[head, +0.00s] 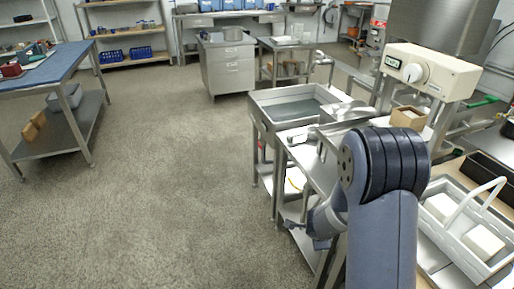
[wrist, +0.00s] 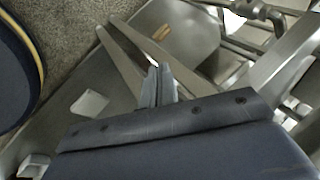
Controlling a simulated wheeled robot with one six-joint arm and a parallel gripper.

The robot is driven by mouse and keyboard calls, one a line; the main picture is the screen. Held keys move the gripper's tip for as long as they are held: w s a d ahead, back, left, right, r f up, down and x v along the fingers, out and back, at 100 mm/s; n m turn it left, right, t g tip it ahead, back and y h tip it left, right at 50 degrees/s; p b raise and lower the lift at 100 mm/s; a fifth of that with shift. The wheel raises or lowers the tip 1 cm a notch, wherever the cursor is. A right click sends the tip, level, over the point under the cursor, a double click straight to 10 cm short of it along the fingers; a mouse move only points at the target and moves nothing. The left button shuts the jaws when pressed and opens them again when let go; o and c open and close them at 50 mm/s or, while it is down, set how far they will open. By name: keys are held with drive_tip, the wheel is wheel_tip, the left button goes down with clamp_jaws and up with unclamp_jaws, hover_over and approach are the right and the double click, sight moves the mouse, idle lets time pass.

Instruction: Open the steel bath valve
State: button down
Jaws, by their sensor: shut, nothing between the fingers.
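The steel bath (head: 333,92) is a rectangular, open-topped metal basin on legs, at the centre right of the head view, with greyish liquid or a grey bottom inside. In the wrist view a metal pipe with a knobbed fitting (wrist: 258,10) shows at the top right; it may be the valve, but I cannot tell for certain. My gripper (wrist: 160,72) is shut and empty in the wrist view, its fingers together and apart from that fitting. In the head view my gripper (head: 319,243) is low beside the steel table, partly hidden by my arm.
A steel table (head: 305,157) with a lower shelf stands in front of the bath. A cream machine with a dial (head: 430,73) and a white carrier (head: 462,225) are at the right. A blue-topped table (head: 50,66) is at the left. The floor between is clear.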

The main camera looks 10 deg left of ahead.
drive_tip(key=s+d+f+n+g+h+b, duration=0.2)
drive_tip(key=s+d+f+g+h+b, duration=0.1)
drive_tip(key=s+d+f+h, duration=0.1)
drive_tip(key=s+d+h, duration=0.1)
drive_tip(key=s+h, duration=0.1)
drive_tip(key=shift+d+f+n+h, duration=0.25)
drive_tip(key=shift+f+n+h, duration=0.05)
drive_tip(key=shift+f+h, duration=0.1)
